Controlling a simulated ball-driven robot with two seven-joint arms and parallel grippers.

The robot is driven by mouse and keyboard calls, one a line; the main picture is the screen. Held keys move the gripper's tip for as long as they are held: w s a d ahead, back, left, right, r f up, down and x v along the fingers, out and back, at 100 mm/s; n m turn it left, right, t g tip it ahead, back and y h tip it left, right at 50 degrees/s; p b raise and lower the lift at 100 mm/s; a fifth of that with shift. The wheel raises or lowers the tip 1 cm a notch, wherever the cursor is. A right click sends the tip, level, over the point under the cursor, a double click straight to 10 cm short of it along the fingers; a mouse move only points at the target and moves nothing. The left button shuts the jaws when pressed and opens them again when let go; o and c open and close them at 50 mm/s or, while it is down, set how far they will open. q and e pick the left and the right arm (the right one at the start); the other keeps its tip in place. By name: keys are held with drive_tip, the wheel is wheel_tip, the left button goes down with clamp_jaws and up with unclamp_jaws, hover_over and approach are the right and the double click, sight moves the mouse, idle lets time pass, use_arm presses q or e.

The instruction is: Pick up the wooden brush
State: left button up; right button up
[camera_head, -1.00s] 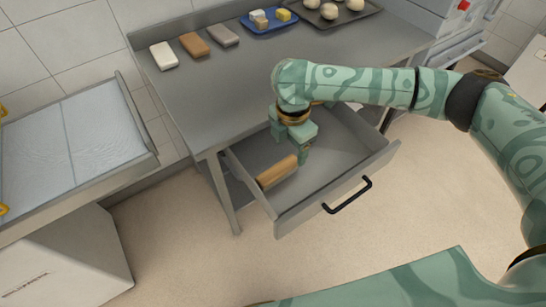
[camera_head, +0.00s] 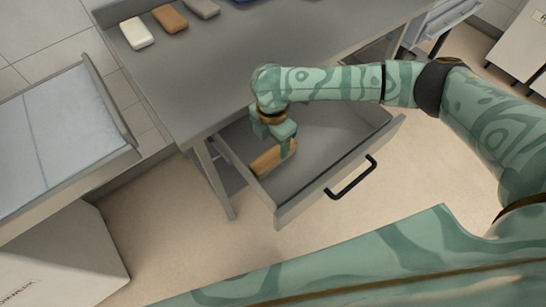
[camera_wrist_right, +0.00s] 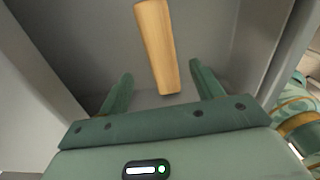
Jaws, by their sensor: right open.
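The wooden brush (camera_head: 272,158) lies in the open grey drawer (camera_head: 330,165), near its left wall; only its light brown wooden body shows. My right gripper (camera_head: 281,147) is inside the drawer, over the brush, and hides part of it in the head view. In the right wrist view the brush (camera_wrist_right: 156,45) points away from the gripper, its near end close to the space between the two fingers. The right gripper (camera_wrist_right: 160,88) is open and empty. My left gripper is not in view.
The drawer's front with its black handle (camera_head: 352,178) faces the floor side. The steel table (camera_head: 190,75) is above and behind, with a white block (camera_head: 137,33), a brown block (camera_head: 170,18) and a grey block (camera_head: 203,7). The rest of the drawer looks clear.

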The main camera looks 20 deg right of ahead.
sight(274, 153)
wheel_tip(274, 153, down, 5)
drive_tip(key=shift+s+d+f+b, duration=0.1)
drive_tip(key=shift+b, duration=1.15)
drive_tip(key=c, duration=1.1)
drive_tip(key=shift+r, duration=0.25)
drive_tip(key=shift+c, duration=0.2)
wheel_tip(274, 153, up, 10)
drive_tip(key=p, duration=0.4)
drive_tip(key=shift+p, duration=0.35)
drive_tip(key=shift+o, duration=1.4)
drive_tip(key=shift+f, duration=0.1)
drive_tip(key=shift+c, duration=0.6)
